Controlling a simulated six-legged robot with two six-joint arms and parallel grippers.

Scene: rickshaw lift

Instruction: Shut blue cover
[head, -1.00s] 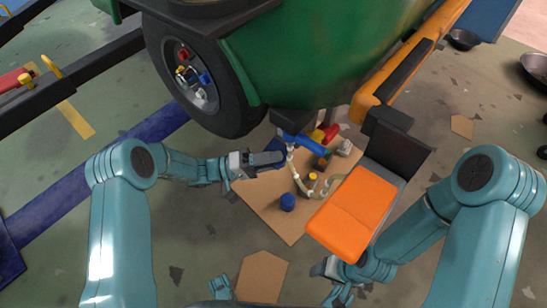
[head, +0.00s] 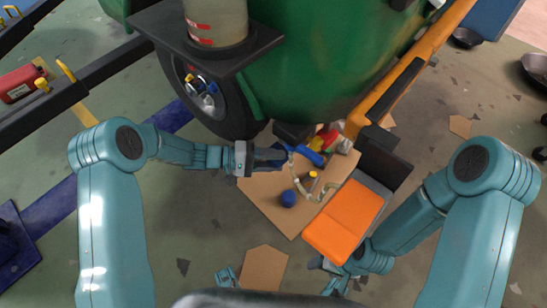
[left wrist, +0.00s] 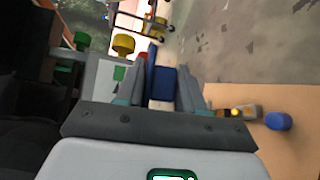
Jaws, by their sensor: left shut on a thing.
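My left gripper (head: 272,160) reaches in from the left over the cardboard sheet, under the green body. In the left wrist view a dark blue piece (left wrist: 162,85) sits between its fingers, and the gripper is shut on it. I cannot tell for sure that this piece is the blue cover. A bright blue bar-like part (head: 311,156) lies just right of the left fingertips in the head view. My right gripper (head: 322,264) is low beside the orange seat-like piece (head: 348,212), partly hidden by its own arm; its jaws are unclear.
A cardboard sheet (head: 262,198) bears a blue round knob (head: 288,198), a yellow-topped piece (head: 312,175) and a pale hose (head: 325,192). The green body (head: 300,60) and black wheel (head: 215,105) stand close above the left gripper.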

